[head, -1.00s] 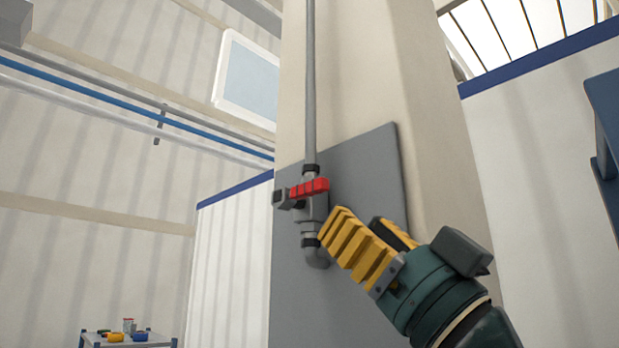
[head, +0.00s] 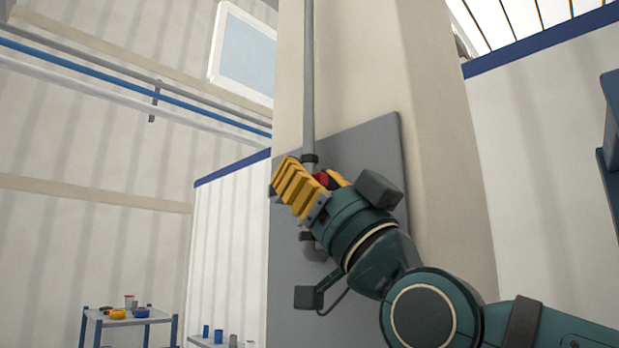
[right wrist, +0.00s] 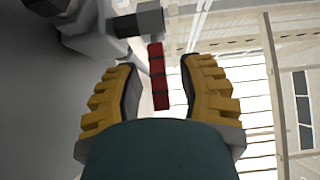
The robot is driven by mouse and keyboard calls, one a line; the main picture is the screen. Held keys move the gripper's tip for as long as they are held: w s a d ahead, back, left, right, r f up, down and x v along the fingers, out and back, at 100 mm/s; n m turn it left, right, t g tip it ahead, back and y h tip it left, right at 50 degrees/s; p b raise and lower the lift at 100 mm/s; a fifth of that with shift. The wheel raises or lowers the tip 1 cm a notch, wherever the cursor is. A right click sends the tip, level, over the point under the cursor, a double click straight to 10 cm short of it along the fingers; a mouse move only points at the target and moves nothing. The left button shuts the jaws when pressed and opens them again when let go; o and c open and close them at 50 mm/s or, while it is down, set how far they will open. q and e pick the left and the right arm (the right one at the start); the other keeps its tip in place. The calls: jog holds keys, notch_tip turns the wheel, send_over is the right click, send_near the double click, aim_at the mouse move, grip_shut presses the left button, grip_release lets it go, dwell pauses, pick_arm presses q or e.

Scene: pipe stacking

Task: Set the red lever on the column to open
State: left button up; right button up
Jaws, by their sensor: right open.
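The red lever (right wrist: 158,77) stands between the two yellow fingers of my right gripper (right wrist: 161,66) in the right wrist view, with a visible gap on each side. The right gripper is open and also shows in the head view (head: 312,173), up at the valve in front of the column (head: 352,70). There only a small red part of the lever (head: 321,178) shows between the fingers. The valve body (right wrist: 95,32) shows at the upper left of the wrist view. In the head view the gripper hides most of it. My left gripper is not in view.
A grey vertical pipe (head: 309,80) runs down the column to the valve. A flat grey panel (head: 385,150) lies behind it, close to the gripper. A small table (head: 130,321) with several coloured items stands far off at the lower left.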

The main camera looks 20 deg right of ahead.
grip_shut()
jog(key=shift+r, duration=0.1)
jog(key=shift+d+r+g+p, duration=0.1)
jog(key=shift+r+g+p, duration=0.35)
jog(key=shift+p, duration=0.25)
jog(key=shift+r+g+h+p, duration=0.5)
jog(key=shift+g+p, duration=0.45)
jog(key=shift+p, duration=0.05)
jog(key=shift+w+a+r+g+h+p, duration=0.15)
jog(key=shift+w+r+g+h, duration=0.15)
jog(key=shift+g, duration=0.6)
jog(key=shift+w+a+r+g+h+p, duration=0.15)
jog(key=shift+r+g+h, duration=0.2)
jog(key=shift+g, duration=0.55)
jog(key=shift+o, duration=1.3)
grip_release()
jog(key=shift+w+f, duration=0.1)
jog(key=shift+w, duration=0.05)
